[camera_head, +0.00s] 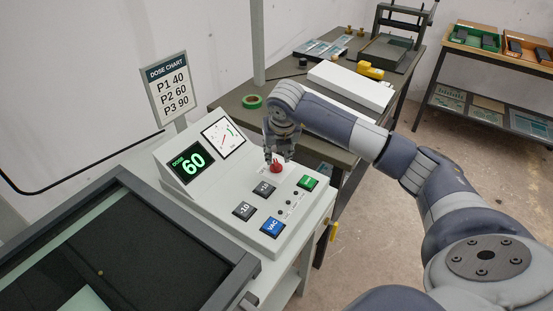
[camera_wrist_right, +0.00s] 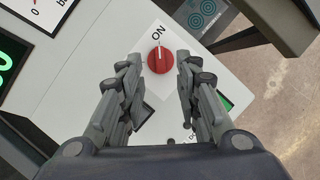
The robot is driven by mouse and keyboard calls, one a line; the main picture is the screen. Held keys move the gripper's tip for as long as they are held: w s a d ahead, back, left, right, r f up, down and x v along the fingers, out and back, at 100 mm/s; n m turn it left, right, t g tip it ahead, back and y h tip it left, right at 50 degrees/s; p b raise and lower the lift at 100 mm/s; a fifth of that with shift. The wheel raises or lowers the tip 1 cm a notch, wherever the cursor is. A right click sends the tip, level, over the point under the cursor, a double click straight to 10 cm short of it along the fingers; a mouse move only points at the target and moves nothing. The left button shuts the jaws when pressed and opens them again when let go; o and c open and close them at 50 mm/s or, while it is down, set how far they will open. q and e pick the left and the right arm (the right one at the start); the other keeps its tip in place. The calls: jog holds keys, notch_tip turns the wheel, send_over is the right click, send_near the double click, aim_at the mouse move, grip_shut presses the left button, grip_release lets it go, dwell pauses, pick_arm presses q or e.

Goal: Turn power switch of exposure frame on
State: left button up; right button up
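The exposure frame's control panel (camera_head: 247,188) is a sloped white console with a display (camera_head: 189,163) lit green with "DOSE 60". Its power switch (camera_head: 277,167) is a red rotary knob on the upper part of the panel. In the right wrist view the red knob (camera_wrist_right: 160,60) has a white line pointing toward the printed "ON" (camera_wrist_right: 158,33). My right gripper (camera_wrist_right: 157,68) is open, with one finger on each side of the knob and visible gaps to it. In the head view the right gripper (camera_head: 278,150) is over the knob, pointing down. My left gripper is not in view.
Buttons marked +10 (camera_head: 264,189), -10 (camera_head: 244,211) and VAC (camera_head: 272,226), plus a green button (camera_head: 307,183), sit near the knob. A dose chart sign (camera_head: 168,87) stands behind. A dark bench (camera_head: 240,116) with a green tape roll (camera_head: 252,101) lies beyond.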

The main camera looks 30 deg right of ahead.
jog(key=v, duration=0.6)
jog(key=shift+s+r, duration=0.2)
jog(key=shift+s, duration=0.05)
